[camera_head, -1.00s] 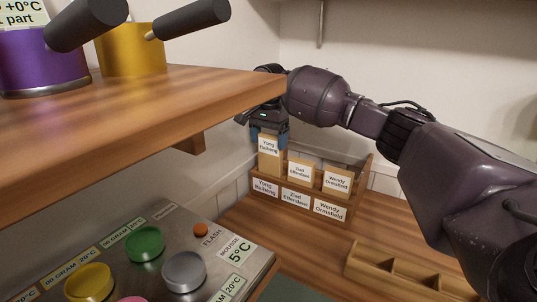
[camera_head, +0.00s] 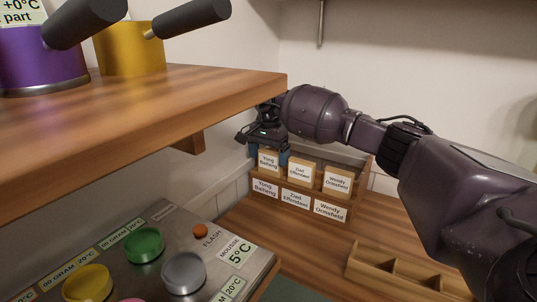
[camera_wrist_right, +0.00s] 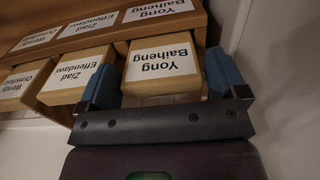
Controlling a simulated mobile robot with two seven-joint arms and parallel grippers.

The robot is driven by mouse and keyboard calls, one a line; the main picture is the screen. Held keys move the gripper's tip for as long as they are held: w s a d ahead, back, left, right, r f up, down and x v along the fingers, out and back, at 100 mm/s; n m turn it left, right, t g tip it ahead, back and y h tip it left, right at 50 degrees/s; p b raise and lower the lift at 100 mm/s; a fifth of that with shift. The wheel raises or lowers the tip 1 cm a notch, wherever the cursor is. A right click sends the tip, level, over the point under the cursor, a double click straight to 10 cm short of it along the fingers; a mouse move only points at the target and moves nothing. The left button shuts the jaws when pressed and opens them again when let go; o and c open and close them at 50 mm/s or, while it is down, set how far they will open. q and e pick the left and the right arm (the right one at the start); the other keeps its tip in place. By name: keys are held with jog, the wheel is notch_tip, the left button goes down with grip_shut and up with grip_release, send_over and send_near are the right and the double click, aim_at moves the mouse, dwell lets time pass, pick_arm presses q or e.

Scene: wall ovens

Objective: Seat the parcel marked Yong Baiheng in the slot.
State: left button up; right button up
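The Yong Baiheng parcel (camera_head: 268,160) is a light wooden block with a white label. It stands upright in the left compartment of the wooden rack (camera_head: 313,218), above the rack's own Yong Baiheng label (camera_head: 265,188). Its top is about level with the neighbouring parcels. My right gripper (camera_head: 269,156) is over it, with a blue finger on either side. In the right wrist view the parcel (camera_wrist_right: 163,68) sits between the fingers of my right gripper (camera_wrist_right: 160,82), which look spread with narrow gaps beside it. The parcel's base is hidden. My left gripper is not in view.
The Ziad Effendawi parcel (camera_head: 300,172) and Wendy Ormsfield parcel (camera_head: 337,180) fill the other compartments. A wooden shelf (camera_head: 150,110) with pots overhangs at left. An empty divided wooden tray (camera_head: 405,275) lies at front right; the counter (camera_head: 290,236) between is clear.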

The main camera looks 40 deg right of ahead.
jog(key=shift+o, duration=0.6)
notch_tip(320, 180, up, 12)
jog(key=shift+r+p, duration=0.2)
jog(key=shift+p, duration=0.1)
jog(key=shift+s+f, duration=0.1)
dwell(0.4)
